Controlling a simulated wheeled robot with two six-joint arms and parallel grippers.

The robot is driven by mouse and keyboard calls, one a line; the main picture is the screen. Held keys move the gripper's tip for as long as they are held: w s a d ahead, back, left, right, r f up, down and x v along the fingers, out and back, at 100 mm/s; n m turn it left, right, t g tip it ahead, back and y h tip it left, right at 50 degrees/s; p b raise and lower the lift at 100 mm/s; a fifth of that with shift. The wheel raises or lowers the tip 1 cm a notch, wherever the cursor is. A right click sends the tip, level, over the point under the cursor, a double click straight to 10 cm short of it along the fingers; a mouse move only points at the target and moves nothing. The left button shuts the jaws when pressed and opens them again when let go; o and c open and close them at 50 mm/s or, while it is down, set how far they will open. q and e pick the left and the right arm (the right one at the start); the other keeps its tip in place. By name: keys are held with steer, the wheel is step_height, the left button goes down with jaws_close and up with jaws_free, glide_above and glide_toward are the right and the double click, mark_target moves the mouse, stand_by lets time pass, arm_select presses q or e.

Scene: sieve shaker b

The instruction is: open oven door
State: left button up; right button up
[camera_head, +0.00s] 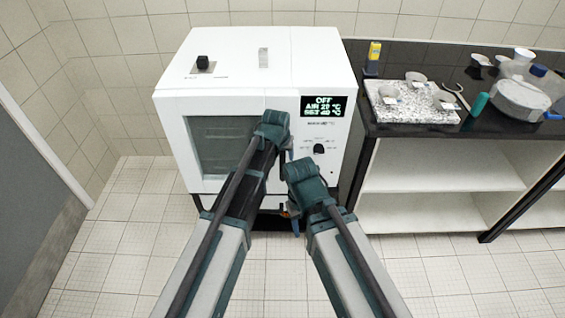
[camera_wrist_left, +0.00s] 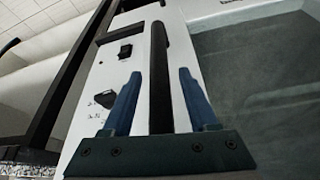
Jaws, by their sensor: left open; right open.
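The white oven (camera_head: 255,65) stands against the tiled wall, and its door (camera_head: 220,145) with a dark glass window looks shut. My left gripper (camera_head: 285,143) is at the oven front, between window and control panel. In the left wrist view, its open blue fingers (camera_wrist_left: 160,88) stand on either side of the handle, apart from it. My right gripper (camera_head: 293,211) is open and lower, before the oven's lower front; its fingers are mostly hidden.
The control panel with a lit display (camera_head: 323,106) and knob (camera_head: 319,148) is right of the door. A black counter (camera_head: 420,74) with dishes and a granite slab (camera_head: 412,108) stands to the right. Clear tiled floor (camera_head: 115,230) lies at left.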

arm_select(q)
steer(key=shift+w+f, duration=0.15)
steer(key=shift+f, duration=0.2)
jaws_close()
stand_by(1.2)
